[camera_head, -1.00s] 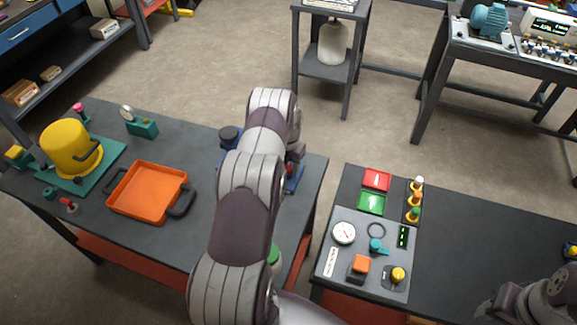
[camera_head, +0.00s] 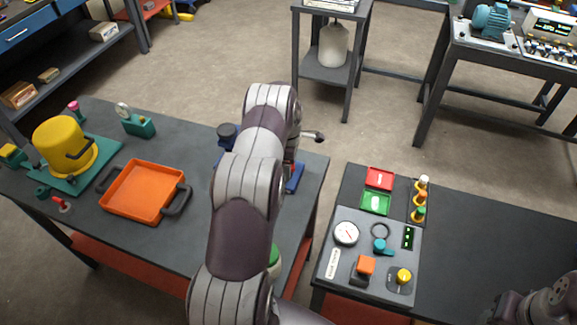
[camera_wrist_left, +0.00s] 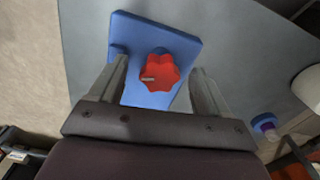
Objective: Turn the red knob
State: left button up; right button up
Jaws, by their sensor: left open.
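The red knob (camera_wrist_left: 159,70) is a lobed red handle with a pale pointer mark, on a blue plate (camera_wrist_left: 135,40) in the left wrist view. My left gripper (camera_wrist_left: 160,66) is open, with one finger on each side of the knob and visible gaps on both sides. It is not shut on the knob. In the head view my left arm hides most of this device; part of the blue base (camera_head: 295,178) shows beside the arm on the left table. The knob cannot be made out clearly there. Only a link of my right arm shows at lower right.
An orange tray (camera_head: 138,215) and a yellow pot-like part (camera_head: 62,146) on a green base stand left on the table. A control panel (camera_head: 345,275) with buttons and dials stands on the right table.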

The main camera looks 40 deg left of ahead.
pick_arm(q)
jog(key=c, duration=1)
jog(key=n, duration=0.1)
jog(key=n+b, duration=0.1)
jog(key=n, duration=0.1)
jog(key=shift+f+n, duration=0.2)
jog(key=shift+n, duration=0.1)
jog(key=n, duration=0.2)
jog(key=shift+n+b, duration=0.4)
jog(key=n, duration=0.7)
jog(key=shift+r+b, duration=0.15)
jog(key=shift+b, duration=0.25)
jog(key=o, duration=1)
jog(key=shift+r, duration=0.15)
